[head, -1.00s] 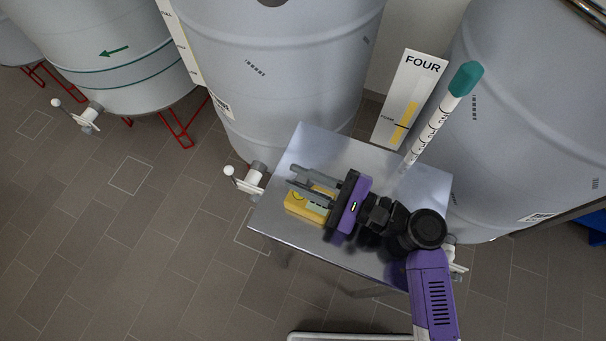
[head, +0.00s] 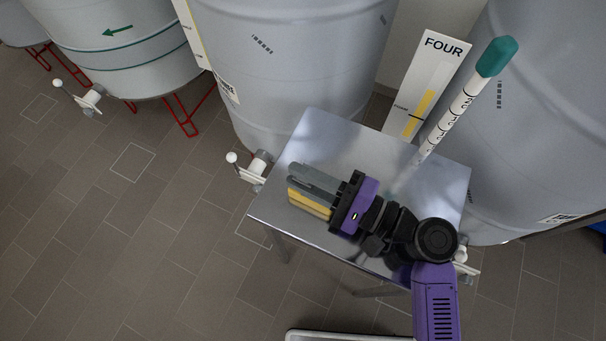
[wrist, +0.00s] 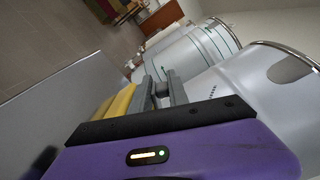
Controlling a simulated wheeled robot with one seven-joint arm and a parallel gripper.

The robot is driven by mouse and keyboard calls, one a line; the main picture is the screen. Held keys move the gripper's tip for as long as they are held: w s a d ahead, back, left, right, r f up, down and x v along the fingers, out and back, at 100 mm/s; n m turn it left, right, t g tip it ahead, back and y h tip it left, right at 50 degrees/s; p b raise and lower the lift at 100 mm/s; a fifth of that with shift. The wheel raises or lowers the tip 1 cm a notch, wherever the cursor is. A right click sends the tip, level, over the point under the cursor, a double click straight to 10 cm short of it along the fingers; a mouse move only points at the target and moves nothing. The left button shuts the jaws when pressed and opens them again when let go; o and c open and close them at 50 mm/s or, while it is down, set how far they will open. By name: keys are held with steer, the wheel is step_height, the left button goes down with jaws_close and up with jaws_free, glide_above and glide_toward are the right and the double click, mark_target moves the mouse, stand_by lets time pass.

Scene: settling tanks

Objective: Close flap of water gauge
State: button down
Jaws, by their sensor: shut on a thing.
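In the wrist view, the yellow block (wrist: 118,101) is just left of the fingers (wrist: 160,92). The flap cannot be made out clearly in either view.
A graduated tube with a teal cap (head: 496,58) rises at the table's back right, near a board marked FOUR (head: 432,75). Large grey tanks (head: 290,60) stand close behind. A white valve (head: 250,167) sits by the table's left edge. Open floor lies left.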

stand_by(0.3)
steer(key=c, duration=1.4)
jaws_free()
steer(key=shift+o, duration=0.2)
steer(key=shift+f, duration=0.15)
